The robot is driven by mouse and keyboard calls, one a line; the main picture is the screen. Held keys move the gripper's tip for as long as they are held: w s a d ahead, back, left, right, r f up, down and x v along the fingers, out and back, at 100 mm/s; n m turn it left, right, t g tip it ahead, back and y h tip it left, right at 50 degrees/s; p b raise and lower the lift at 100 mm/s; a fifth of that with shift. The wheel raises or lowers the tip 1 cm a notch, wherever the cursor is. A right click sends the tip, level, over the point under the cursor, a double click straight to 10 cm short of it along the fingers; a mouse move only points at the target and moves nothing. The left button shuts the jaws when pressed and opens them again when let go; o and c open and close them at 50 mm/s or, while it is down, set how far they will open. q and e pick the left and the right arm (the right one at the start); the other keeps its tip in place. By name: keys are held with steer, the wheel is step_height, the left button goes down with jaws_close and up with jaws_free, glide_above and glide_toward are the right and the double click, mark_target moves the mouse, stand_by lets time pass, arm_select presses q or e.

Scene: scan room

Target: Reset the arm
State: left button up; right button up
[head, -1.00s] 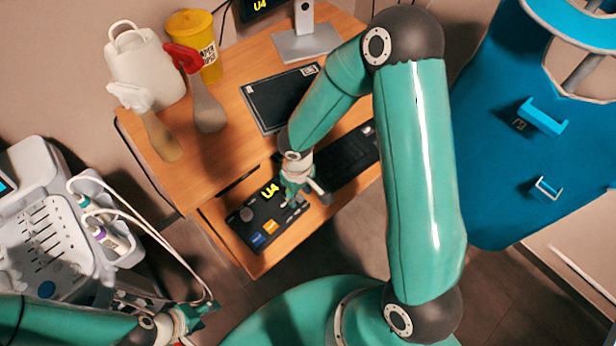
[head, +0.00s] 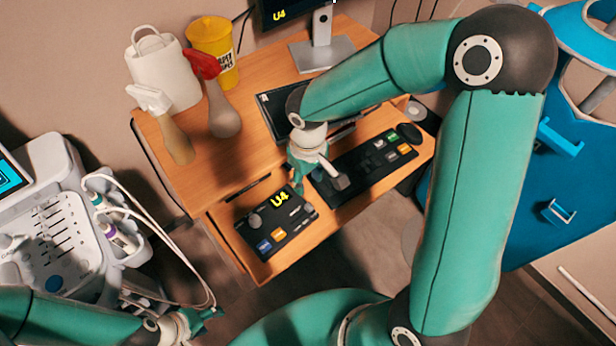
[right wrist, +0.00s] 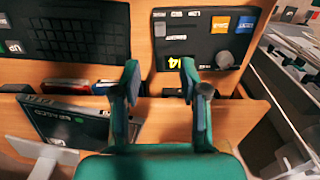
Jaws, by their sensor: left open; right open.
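My right arm (head: 468,190) is green with dark joints and reaches over the wooden desk. My right gripper (head: 299,188) is over the desk, near the upper right edge of the dark U4 panel (head: 262,232). In the right wrist view my right gripper (right wrist: 159,76) has its two fingers apart with nothing between them. The U4 panel (right wrist: 222,28) lies beyond the fingers there. My left gripper (head: 207,314) is low at the left, beside the white cart, small and partly dark; it is open and I see nothing held.
A keyboard (head: 365,165) lies beside the panel. A white cart with cables (head: 60,240) stands left, a blue bed (head: 540,215) right.

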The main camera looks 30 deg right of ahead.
steer(key=shift+a, duration=0.1)
arm_select(q)
step_height(320, 180, up, 13)
steer(key=p, duration=1.3)
step_height(320, 180, down, 2)
steer(key=shift+f+b, duration=0.25)
steer(key=shift+b, duration=1)
steer(key=shift+c, duration=1.1)
steer(key=shift+r, duration=0.1)
arm_select(e)
steer(key=s+a+f+m+y, duration=0.4)
steer(key=s+a+f, duration=0.5)
steer(key=s+a, duration=0.1)
steer(key=shift+a+t, duration=0.25)
steer(key=shift+t, duration=0.05)
arm_select(q)
steer(key=shift+w+d, duration=0.1)
arm_select(e)
steer(key=shift+d, duration=0.1)
